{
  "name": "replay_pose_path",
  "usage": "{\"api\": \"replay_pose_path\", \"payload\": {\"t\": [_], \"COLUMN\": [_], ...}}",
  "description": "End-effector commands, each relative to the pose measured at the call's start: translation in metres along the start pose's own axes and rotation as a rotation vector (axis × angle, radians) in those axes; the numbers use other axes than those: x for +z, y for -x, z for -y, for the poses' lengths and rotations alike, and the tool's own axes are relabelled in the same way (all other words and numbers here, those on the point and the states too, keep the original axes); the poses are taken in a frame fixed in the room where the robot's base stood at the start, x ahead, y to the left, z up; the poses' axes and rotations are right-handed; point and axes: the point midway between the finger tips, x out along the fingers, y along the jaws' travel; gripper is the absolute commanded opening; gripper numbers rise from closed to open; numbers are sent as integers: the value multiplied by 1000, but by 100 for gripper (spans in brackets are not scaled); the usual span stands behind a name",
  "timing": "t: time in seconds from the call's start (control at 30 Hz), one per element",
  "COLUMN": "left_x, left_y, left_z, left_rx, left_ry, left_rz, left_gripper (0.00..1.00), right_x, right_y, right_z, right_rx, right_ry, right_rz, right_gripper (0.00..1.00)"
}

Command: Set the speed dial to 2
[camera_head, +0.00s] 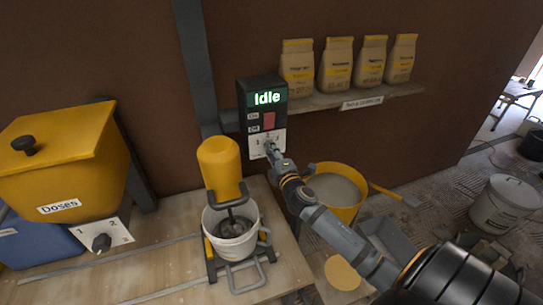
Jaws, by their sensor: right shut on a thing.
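The control box (262,92) is mounted on the wall and its display reads "Idle". Below the display is a red switch (269,120), and below that a white dial plate (255,144) with numbers. My right gripper (270,147) is at this plate, shut on the speed dial, which its fingers mostly hide. I cannot read where the dial points. My left gripper is not in view.
A yellow mixer (220,165) with a white bucket (232,247) stands on the bench. A yellow "Doses" hopper (85,135) with its own numbered knob (101,242) is at left. Several bags stand on a shelf (330,102). A yellow tub (345,212) is beside my right arm.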

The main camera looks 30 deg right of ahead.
Motion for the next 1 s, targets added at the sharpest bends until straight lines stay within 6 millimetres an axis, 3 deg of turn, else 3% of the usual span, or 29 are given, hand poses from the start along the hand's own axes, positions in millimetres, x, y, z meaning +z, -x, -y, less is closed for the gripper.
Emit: {"api": "replay_pose_path", "payload": {"t": [0.3,0.83,0.87,1.0], "left_x": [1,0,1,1], "left_y": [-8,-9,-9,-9], "left_z": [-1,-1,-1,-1], "left_rx": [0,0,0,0], "left_ry": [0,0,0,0], "left_rz": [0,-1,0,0], "left_gripper": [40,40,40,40], "right_x": [0,0,0,0], "right_y": [0,0,0,0], "right_z": [1,1,1,0], "right_rx": [1,1,0,1], "right_ry": [-112,-134,-134,-133], "right_rz": [3,5,5,4], "right_gripper": [0,0,32,51]}}
